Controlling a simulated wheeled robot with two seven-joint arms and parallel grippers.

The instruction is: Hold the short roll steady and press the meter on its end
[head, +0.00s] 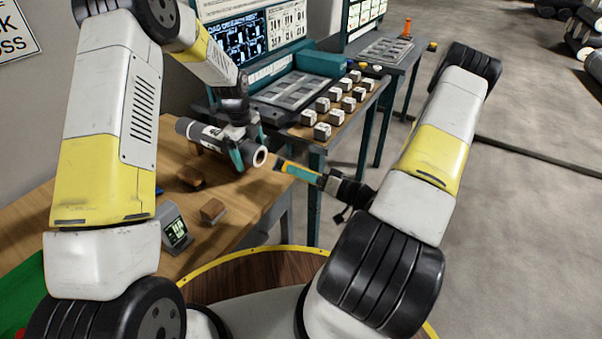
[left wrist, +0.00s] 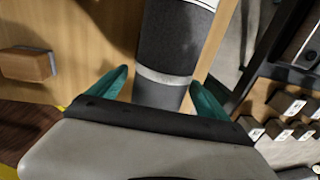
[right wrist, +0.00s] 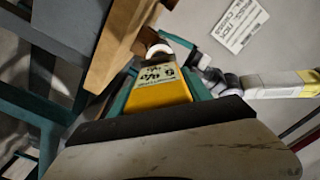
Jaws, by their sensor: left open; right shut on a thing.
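The short roll (head: 205,134) is dark grey with a pale band and a ring-shaped open end, lying above the wooden table's right edge. My left gripper (head: 249,146) is open, its teal fingers on either side of the roll near that end. In the left wrist view the roll (left wrist: 165,58) passes between the fingers (left wrist: 158,88). My right gripper (head: 318,178) is shut on the yellow meter (head: 289,168). The meter's tip points at the roll's end, with a small gap in the head view. In the right wrist view the meter (right wrist: 160,95) points at the pale roll end (right wrist: 159,50); contact is unclear.
Brown blocks (head: 213,210) and a small display (head: 175,228) stand on the wooden table (head: 115,205). Behind, a bench holds several labelled cubes (head: 322,131), a tray (head: 290,90) and a teal box (head: 320,62). Open floor (head: 520,220) lies to the right.

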